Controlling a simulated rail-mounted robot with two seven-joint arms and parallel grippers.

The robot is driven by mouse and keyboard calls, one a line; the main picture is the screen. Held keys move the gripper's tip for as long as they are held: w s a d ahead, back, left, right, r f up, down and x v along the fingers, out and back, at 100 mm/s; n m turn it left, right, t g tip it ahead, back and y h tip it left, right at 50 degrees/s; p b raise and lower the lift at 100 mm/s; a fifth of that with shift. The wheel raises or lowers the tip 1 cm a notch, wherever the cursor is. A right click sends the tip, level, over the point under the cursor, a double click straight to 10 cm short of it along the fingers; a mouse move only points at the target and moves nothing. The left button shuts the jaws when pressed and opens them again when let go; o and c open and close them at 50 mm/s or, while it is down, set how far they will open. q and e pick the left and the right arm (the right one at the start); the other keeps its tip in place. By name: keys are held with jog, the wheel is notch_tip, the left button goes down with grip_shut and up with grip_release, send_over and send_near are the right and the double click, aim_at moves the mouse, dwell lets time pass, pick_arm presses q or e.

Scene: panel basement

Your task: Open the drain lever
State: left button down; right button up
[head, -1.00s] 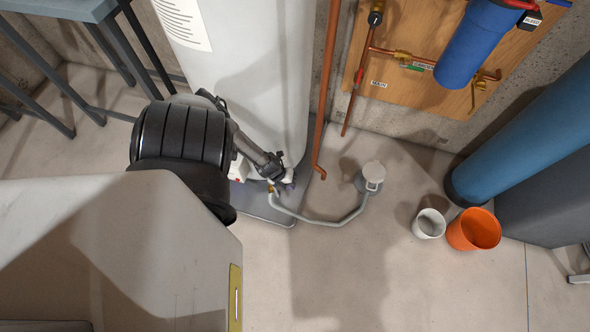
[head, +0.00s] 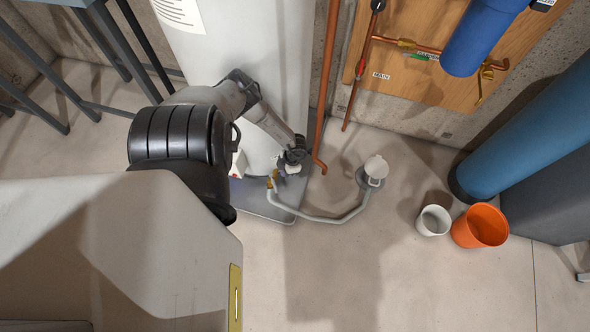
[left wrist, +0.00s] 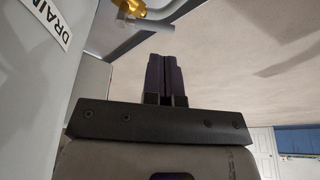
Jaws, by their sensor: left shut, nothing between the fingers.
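The drain valve (head: 272,181) is a small brass fitting low on the white tank (head: 262,70), with a grey hose (head: 318,220) running from it. In the left wrist view the brass fitting (left wrist: 130,8) is at the top edge, beside a white DRAIN label (left wrist: 52,26). Its lever is not clearly seen. My left gripper (head: 290,170) is low by the tank, just right of and close to the brass fitting. In the left wrist view its dark fingers (left wrist: 162,75) are together and empty, apart from the fitting. My right gripper is not in view.
A copper pipe (head: 328,80) comes down close to my gripper. A white bucket (head: 433,220) and an orange bucket (head: 480,226) stand at right. The middle floor is clear.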

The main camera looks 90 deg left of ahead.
aim_at(274, 184)
pick_arm(q)
jog(key=a+b+x, duration=0.1)
jog(key=b+x, duration=0.8)
jog(key=shift+s+d+f, duration=0.15)
jog(key=shift+d+f, duration=0.15)
jog(key=shift+f, duration=0.1)
